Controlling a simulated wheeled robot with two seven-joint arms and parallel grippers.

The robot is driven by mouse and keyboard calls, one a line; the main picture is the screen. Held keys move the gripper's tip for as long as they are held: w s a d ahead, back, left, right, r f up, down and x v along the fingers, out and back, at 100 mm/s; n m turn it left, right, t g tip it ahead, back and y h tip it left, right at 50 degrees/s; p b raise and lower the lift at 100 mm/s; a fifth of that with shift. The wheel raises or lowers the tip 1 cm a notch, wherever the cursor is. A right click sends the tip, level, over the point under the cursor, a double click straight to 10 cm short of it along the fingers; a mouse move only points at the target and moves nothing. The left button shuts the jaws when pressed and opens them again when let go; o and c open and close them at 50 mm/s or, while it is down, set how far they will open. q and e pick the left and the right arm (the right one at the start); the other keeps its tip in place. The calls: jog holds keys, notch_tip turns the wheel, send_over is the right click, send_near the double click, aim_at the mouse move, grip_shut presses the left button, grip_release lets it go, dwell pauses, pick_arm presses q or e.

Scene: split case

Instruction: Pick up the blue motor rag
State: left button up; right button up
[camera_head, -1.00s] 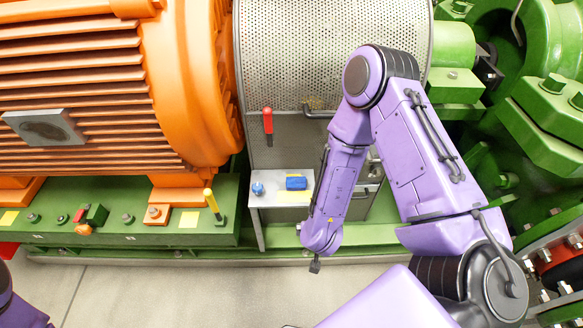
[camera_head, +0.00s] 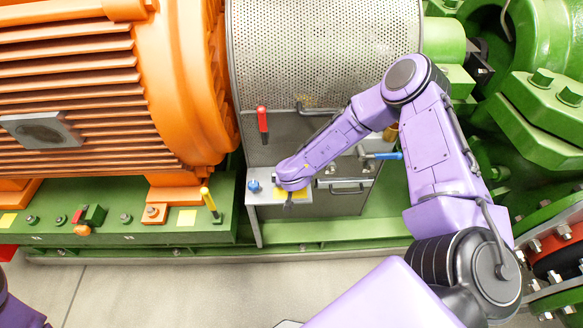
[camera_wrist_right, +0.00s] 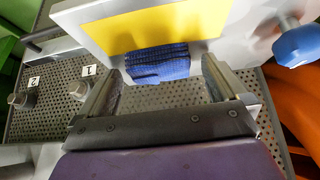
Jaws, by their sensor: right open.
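The blue rag (camera_wrist_right: 158,63) shows in the right wrist view as a ribbed, folded cloth at the edge of a yellow patch on a light grey shelf (camera_wrist_right: 235,55). My right gripper (camera_wrist_right: 163,80) is open, with its two fingers on either side of the rag's front part in that view and nothing held. I cannot tell whether the fingers touch the cloth. In the head view my right arm reaches over the shelf (camera_head: 264,199) and hides the rag. My left gripper is out of view.
A blue knob (camera_head: 253,186) stands on the shelf's left side, close to my right wrist. A red-handled lever (camera_head: 263,124) is above the shelf, and a blue-handled one (camera_head: 384,156) is to the right. The orange motor (camera_head: 190,90) is at the left.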

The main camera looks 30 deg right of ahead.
jog(key=shift+r, duration=0.1)
jog(key=shift+c, duration=0.9)
jog(key=c, duration=0.9)
jog(key=shift+o, duration=0.2)
notch_tip(320, 180, up, 3)
jog(key=shift+r, duration=0.1)
jog(key=s+a+r+p, duration=0.2)
jog(key=s+a+r, duration=0.2)
jog(key=s+r, duration=0.5)
jog(key=shift+s+r+p, duration=0.3)
jog(key=shift+s+r, duration=0.1)
jog(key=shift+s, duration=1.9)
